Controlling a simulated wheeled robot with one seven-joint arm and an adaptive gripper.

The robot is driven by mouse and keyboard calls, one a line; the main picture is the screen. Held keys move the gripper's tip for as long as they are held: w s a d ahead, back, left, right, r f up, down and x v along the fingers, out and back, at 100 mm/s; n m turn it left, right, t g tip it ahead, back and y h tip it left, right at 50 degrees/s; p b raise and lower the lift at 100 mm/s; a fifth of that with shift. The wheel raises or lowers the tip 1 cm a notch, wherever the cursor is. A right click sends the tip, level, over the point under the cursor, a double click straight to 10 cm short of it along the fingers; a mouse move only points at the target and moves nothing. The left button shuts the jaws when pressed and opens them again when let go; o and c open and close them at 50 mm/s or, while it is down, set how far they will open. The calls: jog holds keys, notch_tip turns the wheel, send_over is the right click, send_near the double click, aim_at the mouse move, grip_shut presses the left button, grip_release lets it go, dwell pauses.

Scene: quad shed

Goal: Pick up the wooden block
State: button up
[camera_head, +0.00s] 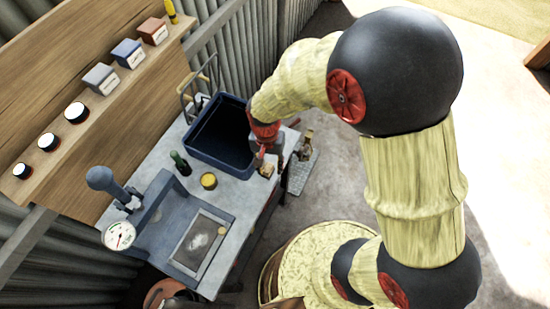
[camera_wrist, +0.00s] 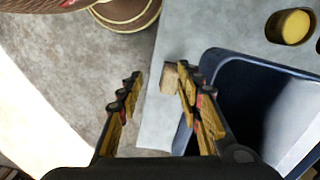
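The wooden block (camera_wrist: 168,80) is a small tan block at the edge of the grey tabletop in the wrist view. In the head view the block (camera_head: 266,170) shows just below my gripper (camera_head: 262,150). In the wrist view my gripper (camera_wrist: 159,75) is open, with yellow and dark fingers spread apart. The block appears between the fingertips, closer to the right finger, which partly covers it. I cannot tell how far below the fingertips it is. Nothing is held.
A dark blue bin (camera_head: 208,150) stands on the bench beside my gripper. A yellow-topped tin (camera_head: 208,181) and a green bottle (camera_head: 180,163) stand nearby on the grey bench (camera_head: 238,190). A gauge and sink-like station (camera_head: 160,235) occupy its near end. Open floor lies to the right.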

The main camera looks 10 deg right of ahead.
aim_at(268, 167)
jog(key=shift+w+r+m+t, duration=0.15)
jog(key=shift+w+m, duration=0.2)
jog(key=shift+w, duration=0.15)
jog(key=shift+w+r+m+t, duration=0.15)
jog(key=shift+w+m, duration=0.2)
jog(key=shift+w, duration=0.15)
jog(key=shift+w+a+m, duration=0.15)
jog(key=shift+w+m, duration=0.15)
jog(key=shift+m, duration=0.4)
jog(key=shift+f+b, duration=0.75)
jog(key=shift+f, duration=3.1)
jog(key=shift+c, duration=1)
jog(key=c, duration=0.7)
jog(key=shift+c, duration=0.2)
jog(key=shift+r, duration=0.1)
